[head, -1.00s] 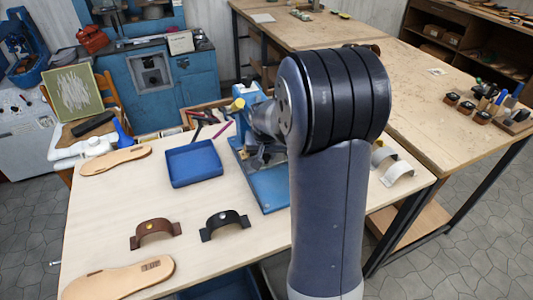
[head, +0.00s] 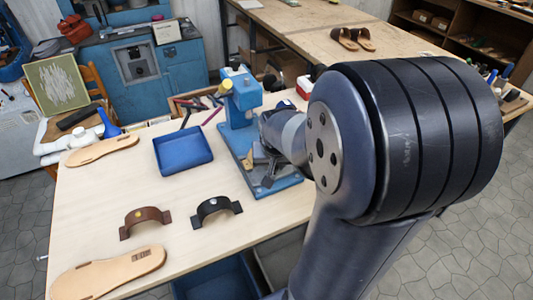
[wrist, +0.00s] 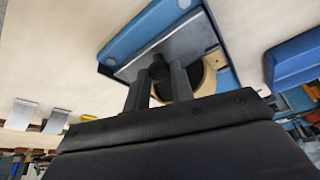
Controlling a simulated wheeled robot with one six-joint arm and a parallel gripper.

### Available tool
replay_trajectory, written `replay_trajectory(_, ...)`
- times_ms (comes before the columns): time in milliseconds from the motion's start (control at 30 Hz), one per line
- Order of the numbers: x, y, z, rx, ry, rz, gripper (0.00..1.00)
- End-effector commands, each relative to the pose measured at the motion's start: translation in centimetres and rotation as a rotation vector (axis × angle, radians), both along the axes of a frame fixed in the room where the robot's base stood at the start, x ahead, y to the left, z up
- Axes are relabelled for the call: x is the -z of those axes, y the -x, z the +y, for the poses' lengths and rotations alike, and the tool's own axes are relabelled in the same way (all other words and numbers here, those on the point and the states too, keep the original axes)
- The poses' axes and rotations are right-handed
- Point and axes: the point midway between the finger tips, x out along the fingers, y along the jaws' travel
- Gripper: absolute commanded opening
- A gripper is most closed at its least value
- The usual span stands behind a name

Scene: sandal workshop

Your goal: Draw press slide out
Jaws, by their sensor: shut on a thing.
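The blue press (head: 240,95) stands on its blue base plate (head: 288,184) near the right side of the pale table. My gripper (head: 266,172) is low over that base, partly hidden by my arm. In the wrist view my gripper (wrist: 159,72) is shut on a small dark knob (wrist: 158,66) at the edge of the grey press slide (wrist: 188,42). The slide lies over the blue base. A tan curved piece (wrist: 212,72) shows beside the fingers; I cannot tell whether it rests on the slide.
A blue tray (head: 183,165) is left of the press. A brown strap (head: 142,216) and a black strap (head: 214,205) stand in front. Tan soles (head: 105,275) lie at the left. Bare tabletop surrounds the straps.

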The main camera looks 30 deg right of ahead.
Motion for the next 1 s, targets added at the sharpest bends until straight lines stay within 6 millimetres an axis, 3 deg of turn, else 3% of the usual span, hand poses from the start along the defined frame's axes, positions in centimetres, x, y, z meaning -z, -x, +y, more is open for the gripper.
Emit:
replay_trajectory(200,-0.1,1.6,0.0,0.000,0.001,-0.003,0.00)
replay_trajectory(500,0.0,1.7,0.0,0.000,0.000,0.001,0.00)
replay_trajectory(533,0.0,1.7,0.0,0.000,0.000,0.001,0.25)
replay_trajectory(767,0.0,1.7,0.0,0.000,0.001,0.000,0.44)
replay_trajectory(1000,-0.1,1.6,0.0,0.000,0.000,-0.001,0.45)
